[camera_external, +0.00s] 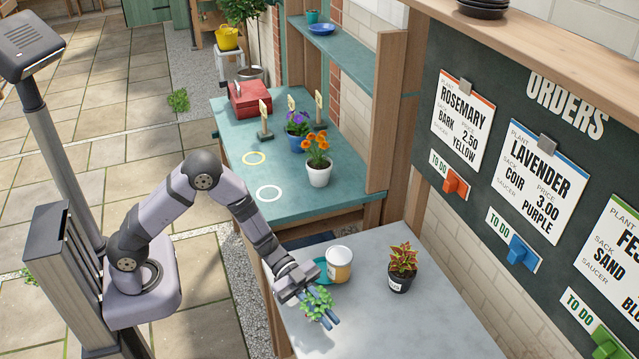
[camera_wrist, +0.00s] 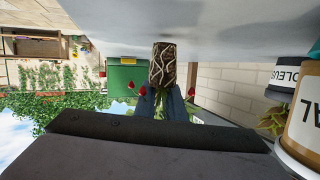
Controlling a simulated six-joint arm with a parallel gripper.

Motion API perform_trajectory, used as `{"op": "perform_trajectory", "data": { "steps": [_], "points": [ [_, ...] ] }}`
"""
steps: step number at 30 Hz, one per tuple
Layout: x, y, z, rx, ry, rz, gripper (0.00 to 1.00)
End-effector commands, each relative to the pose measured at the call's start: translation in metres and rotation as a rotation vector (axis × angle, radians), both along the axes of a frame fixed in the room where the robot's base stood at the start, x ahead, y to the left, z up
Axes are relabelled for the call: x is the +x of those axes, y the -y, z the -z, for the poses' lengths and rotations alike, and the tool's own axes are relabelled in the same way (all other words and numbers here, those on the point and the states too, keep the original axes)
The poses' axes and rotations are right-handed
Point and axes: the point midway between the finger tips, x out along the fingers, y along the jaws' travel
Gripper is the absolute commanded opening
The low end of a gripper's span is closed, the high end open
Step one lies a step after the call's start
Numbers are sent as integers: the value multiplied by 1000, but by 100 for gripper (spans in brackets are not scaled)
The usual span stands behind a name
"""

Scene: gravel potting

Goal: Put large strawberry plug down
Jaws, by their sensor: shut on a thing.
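The large strawberry plug (camera_external: 317,304) shows as a clump of green leaves at my gripper (camera_external: 322,307), over the near left part of the grey table (camera_external: 440,325). In the wrist view, which is upside down, its dark root ball with pale roots (camera_wrist: 162,64) points toward the grey surface. Red strawberries hang beside the fingers. My gripper (camera_wrist: 164,103) is shut on the plug's stem end. I cannot tell whether the root ball touches the table.
A potted coleus (camera_external: 400,281) stands to the right. The table's front right is clear. A teal bench (camera_external: 225,130) with potted flowers is farther back.

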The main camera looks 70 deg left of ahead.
Motion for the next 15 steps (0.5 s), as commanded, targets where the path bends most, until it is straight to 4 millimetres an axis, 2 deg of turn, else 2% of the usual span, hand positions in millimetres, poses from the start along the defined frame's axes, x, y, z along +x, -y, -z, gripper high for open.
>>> {"op": "perform_trajectory", "data": {
  "steps": [7, 15],
  "points": [
    [6, 0, 0, 0, 1, 0, 0],
    [37, 0, 0, 0, 1, -1, 0]
  ]
}}
